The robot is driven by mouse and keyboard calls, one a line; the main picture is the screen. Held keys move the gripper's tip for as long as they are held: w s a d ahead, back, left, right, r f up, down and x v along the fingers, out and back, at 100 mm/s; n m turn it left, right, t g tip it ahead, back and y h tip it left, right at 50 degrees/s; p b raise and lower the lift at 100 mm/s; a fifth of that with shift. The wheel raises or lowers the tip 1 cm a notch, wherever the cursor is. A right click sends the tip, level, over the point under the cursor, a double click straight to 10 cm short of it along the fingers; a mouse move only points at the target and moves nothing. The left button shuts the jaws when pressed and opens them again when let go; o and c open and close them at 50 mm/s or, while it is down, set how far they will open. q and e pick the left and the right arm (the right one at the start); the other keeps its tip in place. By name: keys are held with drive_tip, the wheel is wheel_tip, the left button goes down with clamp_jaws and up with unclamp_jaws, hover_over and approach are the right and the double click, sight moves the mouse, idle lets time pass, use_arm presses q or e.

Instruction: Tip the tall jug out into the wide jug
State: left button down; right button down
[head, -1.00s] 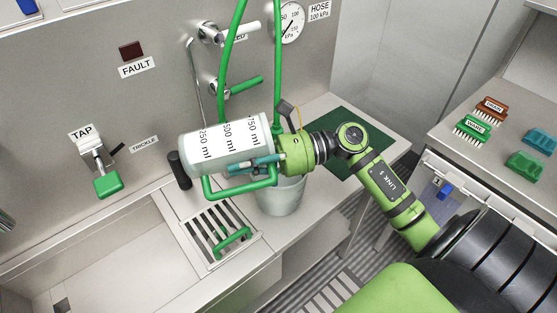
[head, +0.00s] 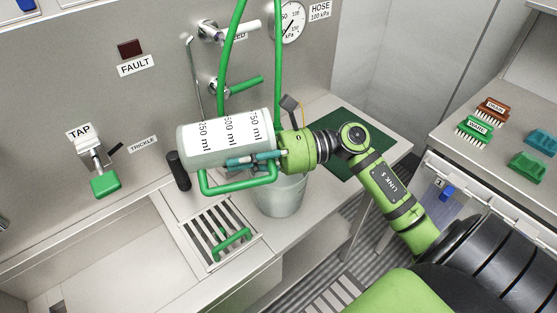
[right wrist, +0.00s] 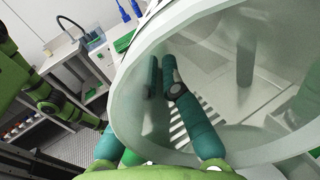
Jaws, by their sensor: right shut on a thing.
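The tall jug (head: 226,141), pale with printed volume marks and a green handle, is tipped onto its side, nearly level. Its higher marks are at the right end, nearer my wrist. My right gripper (head: 254,160), with teal fingers, is shut on it at the handle side. In the right wrist view a big translucent round rim and wall (right wrist: 135,110) fill much of the picture, with my fingers (right wrist: 163,83) close together. A pale, wide vessel (head: 280,197), apparently the wide jug, stands upright below my wrist, partly covered. No stream shows; contents are unclear. My left gripper is out of view.
A slotted drain grate (head: 208,216) with a green bar lies below the tall jug, beside the sink basin (head: 110,245). Green hoses (head: 278,70) hang close behind my wrist. A dark green mat (head: 345,150) lies to the right.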

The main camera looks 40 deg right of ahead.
drive_tip(key=h+p, duration=0.1)
drive_tip(key=p, duration=0.2)
drive_tip(key=w+f+h+p, duration=0.1)
drive_tip(key=p, duration=0.3)
drive_tip(key=shift+a+f+g, duration=0.2)
drive_tip(key=shift+g, duration=0.2)
drive_tip(key=shift+w+a+f+g+h+p, duration=0.15)
drive_tip(key=shift+a+f+g+h+p, duration=0.3)
drive_tip(key=shift+f+g+h+p, duration=1.25)
drive_tip(key=shift+w+a+r+g+h+p, duration=0.2)
drive_tip(key=shift+a+h+p, duration=0.55)
drive_tip(key=shift+h, duration=2.15)
drive_tip(key=shift+w+a+f+g+h+p, duration=0.2)
drive_tip(key=shift+f+g+h+p, duration=0.45)
drive_tip(key=shift+h+p, duration=1.25)
drive_tip(key=shift+s+r+h+b, duration=0.1)
drive_tip(key=shift+h+b, duration=0.3)
